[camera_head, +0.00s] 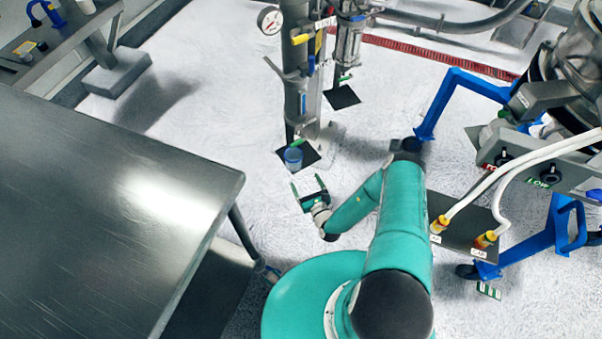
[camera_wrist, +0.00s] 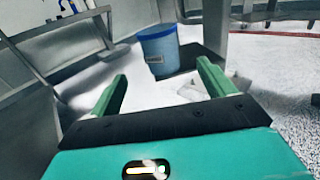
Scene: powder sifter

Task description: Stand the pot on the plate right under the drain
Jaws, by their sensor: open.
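The pot (camera_head: 293,160) is a small blue cup-like container standing upright on a black plate (camera_head: 311,157) at the foot of the steel column (camera_head: 291,105). In the wrist view the pot (camera_wrist: 160,50) shows a pale label and stands beyond my fingertips, on the dark plate (camera_wrist: 188,64). The fingers also show in the wrist view (camera_wrist: 160,72).
A steel table (camera_head: 110,200) fills the left side. A blue-framed machine with white hoses (camera_head: 535,155) stands at the right. A gauge (camera_head: 270,20) and valves hang on the pipework. White floor lies open between table and column.

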